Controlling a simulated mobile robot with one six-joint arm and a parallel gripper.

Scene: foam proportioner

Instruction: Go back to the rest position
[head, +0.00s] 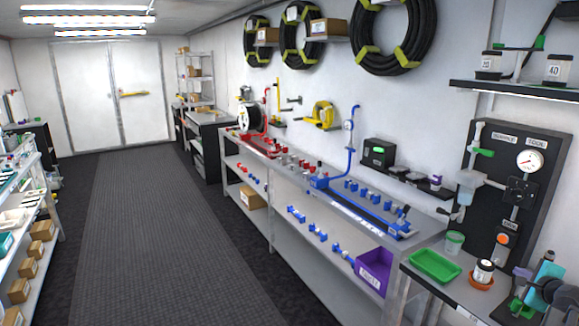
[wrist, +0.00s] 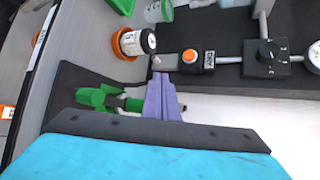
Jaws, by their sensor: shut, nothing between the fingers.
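My gripper (head: 522,272) is at the lower right of the head view, over the right end of the bench in front of the dark sample panel (head: 483,163). Its cyan body shows there, partly cut off by the frame. In the wrist view its purple fingers (wrist: 162,97) are together with nothing between them. They point toward the orange button (wrist: 190,56) and the white jar in an orange holder (wrist: 133,42). A green clamp-like part (wrist: 105,98) lies beside the fingers; I cannot tell whether they touch.
A green tray (head: 435,265), a green-rimmed cup (head: 454,243) and the white jar (head: 483,270) stand on the bench near my gripper. A purple bin (head: 372,273) is on the lower shelf to the left. The floor aisle (head: 165,220) is clear.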

